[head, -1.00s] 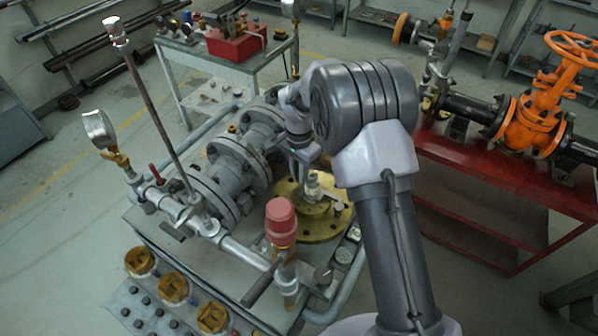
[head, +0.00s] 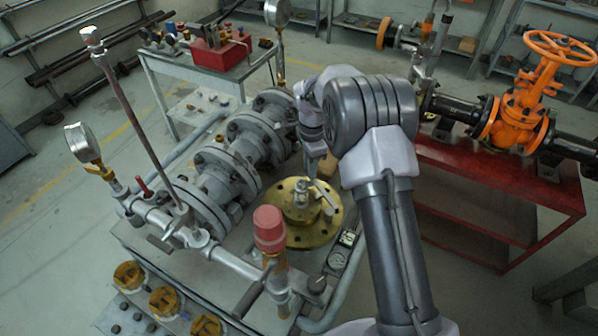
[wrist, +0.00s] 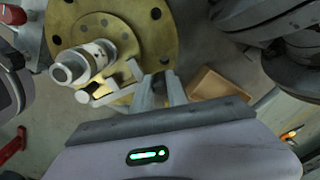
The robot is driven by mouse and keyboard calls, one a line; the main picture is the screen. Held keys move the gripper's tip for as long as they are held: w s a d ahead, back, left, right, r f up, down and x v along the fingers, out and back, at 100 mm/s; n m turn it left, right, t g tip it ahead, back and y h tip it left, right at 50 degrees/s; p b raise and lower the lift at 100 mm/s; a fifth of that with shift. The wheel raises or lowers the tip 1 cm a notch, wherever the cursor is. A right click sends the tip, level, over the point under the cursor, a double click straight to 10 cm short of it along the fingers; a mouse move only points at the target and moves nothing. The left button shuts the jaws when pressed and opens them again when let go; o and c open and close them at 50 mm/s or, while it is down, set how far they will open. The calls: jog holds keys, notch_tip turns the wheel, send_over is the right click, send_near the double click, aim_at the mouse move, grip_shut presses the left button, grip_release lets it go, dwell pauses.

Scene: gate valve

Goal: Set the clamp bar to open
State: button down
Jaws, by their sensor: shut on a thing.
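The clamp bar (head: 325,193) is a small grey metal lever beside the steel stem fitting (head: 301,190) on a round brass flange (head: 272,211). In the wrist view the bar (wrist: 108,92) lies slantwise just right of the fitting (wrist: 88,60), above the flange (wrist: 160,45). My gripper (head: 317,177) is over the right side of the flange. In the wrist view its two fingers (wrist: 159,88) are close together at the bar's right end, shut on it. The exact contact is partly hidden by the fingers.
Grey flanged pipework (head: 215,180) runs left of the brass flange. A red-capped post (head: 269,228) and pressure gauge (head: 82,142) stand in front and at left. A red bench (head: 500,190) with an orange valve (head: 525,105) is at right. A wooden box (wrist: 215,85) shows in the wrist view.

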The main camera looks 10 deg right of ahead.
jog(key=d+m, duration=0.2)
jog(key=d, duration=0.1)
jog(key=shift+w, duration=0.3)
jog(key=shift+d+m+b, duration=0.55)
jog(key=shift+d+m, duration=0.75)
jog(key=shift+d, duration=0.15)
jog(key=shift+s+r, duration=0.1)
jog(key=c, duration=1.6)
grip_release()
notch_tip(320, 180, up, 17)
jog(key=p, duration=0.5)
jog(key=shift+r, duration=0.2)
